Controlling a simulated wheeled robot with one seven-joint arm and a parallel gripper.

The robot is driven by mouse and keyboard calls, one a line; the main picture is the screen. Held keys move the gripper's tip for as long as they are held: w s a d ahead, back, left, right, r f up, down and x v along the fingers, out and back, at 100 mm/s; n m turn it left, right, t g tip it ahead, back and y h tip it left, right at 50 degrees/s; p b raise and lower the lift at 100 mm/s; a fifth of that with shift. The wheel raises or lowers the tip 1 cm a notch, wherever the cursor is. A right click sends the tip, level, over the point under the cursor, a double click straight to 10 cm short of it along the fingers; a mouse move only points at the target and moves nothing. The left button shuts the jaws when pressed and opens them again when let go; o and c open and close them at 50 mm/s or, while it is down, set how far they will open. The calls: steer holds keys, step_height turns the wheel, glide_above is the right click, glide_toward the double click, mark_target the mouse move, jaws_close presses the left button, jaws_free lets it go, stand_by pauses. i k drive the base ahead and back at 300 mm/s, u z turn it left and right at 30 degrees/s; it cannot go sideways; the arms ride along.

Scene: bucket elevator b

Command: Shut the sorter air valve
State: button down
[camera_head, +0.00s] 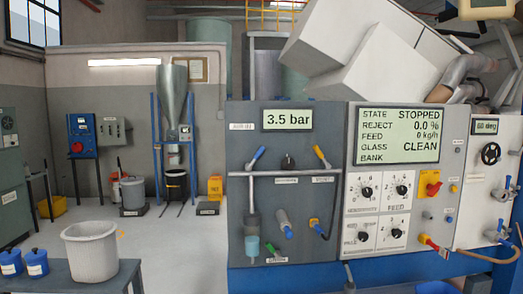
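A grey panel (236,140) in the centre carries a pressure display (288,119) reading 3.5 bar. Below it runs a horizontal pipe (270,174). A blue lever handle (258,158) tilts up to the right at the pipe's left part. A yellow lever handle (321,157) tilts up to the left at its right end. A black knob (288,162) sits between them. Small labels under the pipe are too small to read surely, so I cannot tell for certain which lever is the sorter air valve. My gripper is not in view.
Right of the panel, a screen (398,134) reads STOPPED, with several dials and a red-yellow switch (430,184) below. A hose (480,255) crosses at lower right. A bench (62,275) with a white bucket (91,250) stands at lower left. Floor (170,235) left of the panel is clear.

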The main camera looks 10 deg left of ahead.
mark_target(247, 166)
steer(key=u, duration=0.75)
steer(key=i, duration=0.9)
steer(key=u, duration=0.85)
